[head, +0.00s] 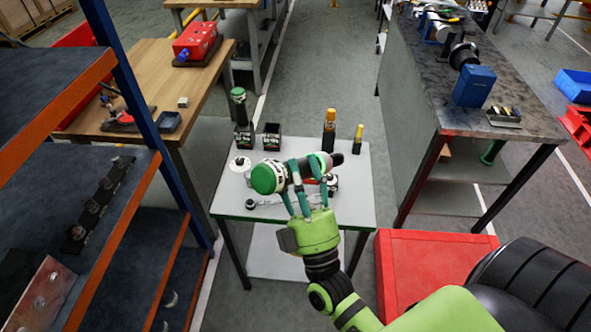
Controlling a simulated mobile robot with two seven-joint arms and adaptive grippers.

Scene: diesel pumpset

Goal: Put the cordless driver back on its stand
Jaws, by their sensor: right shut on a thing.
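The cordless driver, with a green rounded end (268,177) and a dark body, is in my right gripper (302,186) over the small white table (230,205). It lies roughly level, green end to the left and dark end to the right. The green fingers are shut around its middle and hide part of it. A small dark stand (271,137) sits empty at the table's back, beyond the driver. Beside it, a similar dark stand (243,137) has an upright green-topped tool (238,103) in it. My left gripper is not in view.
Shelving (115,45) rises on the left, a grey bench (410,95) on the right, and a red box (430,262) in front.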

